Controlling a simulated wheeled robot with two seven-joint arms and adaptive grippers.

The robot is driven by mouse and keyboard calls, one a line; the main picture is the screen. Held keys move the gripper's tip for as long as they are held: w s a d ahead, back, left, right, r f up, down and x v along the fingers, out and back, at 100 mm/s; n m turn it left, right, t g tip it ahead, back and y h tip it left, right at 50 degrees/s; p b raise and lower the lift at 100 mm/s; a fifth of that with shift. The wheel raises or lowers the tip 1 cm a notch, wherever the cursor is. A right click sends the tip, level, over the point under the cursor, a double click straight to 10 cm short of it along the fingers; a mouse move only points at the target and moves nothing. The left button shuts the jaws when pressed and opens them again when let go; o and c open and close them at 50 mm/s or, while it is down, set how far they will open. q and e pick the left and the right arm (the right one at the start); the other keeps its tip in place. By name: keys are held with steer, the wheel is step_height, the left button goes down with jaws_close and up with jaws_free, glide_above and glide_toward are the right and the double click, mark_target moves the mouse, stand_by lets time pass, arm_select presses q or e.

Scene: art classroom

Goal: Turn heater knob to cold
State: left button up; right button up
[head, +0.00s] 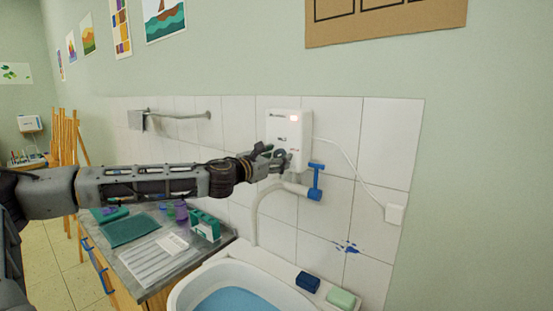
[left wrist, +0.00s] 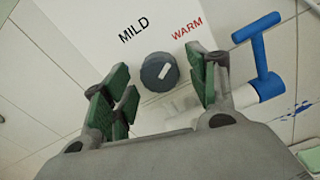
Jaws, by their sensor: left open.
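The heater (head: 291,130) is a white box on the tiled wall, with a small lit red display near its top. In the left wrist view its white front (left wrist: 110,20) carries the words MILD and WARM. The heater knob (left wrist: 160,71) is round and dark grey with a white pointer mark. My left gripper (head: 281,157) is in front of the heater's lower part. In the left wrist view, the open green-padded fingers of the left gripper (left wrist: 162,90) stand on either side of the knob, with gaps showing. A COLD label is not visible. My right gripper is not in view.
A blue tap handle (head: 316,178) juts out just right below the heater. A white basin (head: 205,277) with blue water is below, with a blue block (head: 307,282) and a pale green block (head: 341,299) on its ledge. A grey counter (head: 140,262) stands left.

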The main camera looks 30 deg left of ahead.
arm_select(q)
steer(key=shift+w, duration=0.2)
stand_by(0.3)
steer(key=c, duration=1)
